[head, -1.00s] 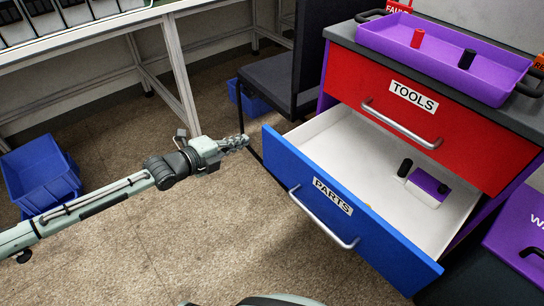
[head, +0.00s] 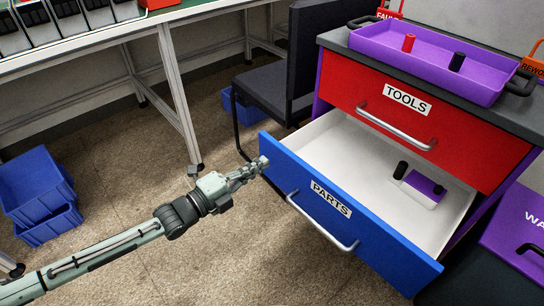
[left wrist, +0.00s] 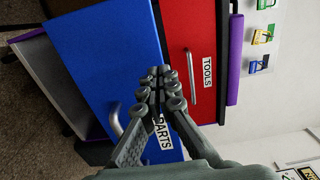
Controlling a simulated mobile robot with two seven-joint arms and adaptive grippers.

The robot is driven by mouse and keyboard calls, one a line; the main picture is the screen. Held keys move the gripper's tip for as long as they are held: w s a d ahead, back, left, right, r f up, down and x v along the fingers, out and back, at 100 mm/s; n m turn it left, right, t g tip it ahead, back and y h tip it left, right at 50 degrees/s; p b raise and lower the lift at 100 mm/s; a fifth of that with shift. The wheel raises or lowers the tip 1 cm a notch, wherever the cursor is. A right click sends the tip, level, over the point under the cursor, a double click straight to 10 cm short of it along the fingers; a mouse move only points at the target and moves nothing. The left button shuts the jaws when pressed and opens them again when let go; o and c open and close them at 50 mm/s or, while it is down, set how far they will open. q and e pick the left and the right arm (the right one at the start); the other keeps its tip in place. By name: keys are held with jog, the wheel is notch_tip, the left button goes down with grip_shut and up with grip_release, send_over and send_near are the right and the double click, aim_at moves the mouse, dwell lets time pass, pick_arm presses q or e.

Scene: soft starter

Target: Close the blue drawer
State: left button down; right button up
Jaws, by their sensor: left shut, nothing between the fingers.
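The blue drawer (head: 335,205), labelled PARTS, is pulled well out below the red TOOLS drawer (head: 400,108). It has a silver bar handle (head: 322,222) on its front. Inside it lie a black cylinder (head: 402,170) and a purple and white block (head: 425,187). My left gripper (head: 262,162) is shut and empty, at the left end of the blue front near its top corner. I cannot tell whether it touches. In the left wrist view, the shut fingers (left wrist: 160,82) show in front of the blue drawer front (left wrist: 105,60). My right gripper is not in view.
A purple tray (head: 440,58) with a red and a black cylinder sits on the cabinet top. A dark chair (head: 275,85) stands left of the cabinet. Blue bins (head: 38,190) are on the floor at left. A purple-lidded bin (head: 520,235) is at lower right.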

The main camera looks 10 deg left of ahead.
aim_at(281, 151)
pick_arm(q)
jog(key=x, duration=0.3)
jog(key=shift+w+d, duration=0.2)
jog(key=shift+w, duration=0.15)
jog(key=shift+w+d, duration=0.2)
jog(key=shift+w, duration=0.05)
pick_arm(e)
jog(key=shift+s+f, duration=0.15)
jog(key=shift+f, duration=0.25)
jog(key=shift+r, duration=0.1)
pick_arm(q)
jog(key=shift+w+d, duration=0.1)
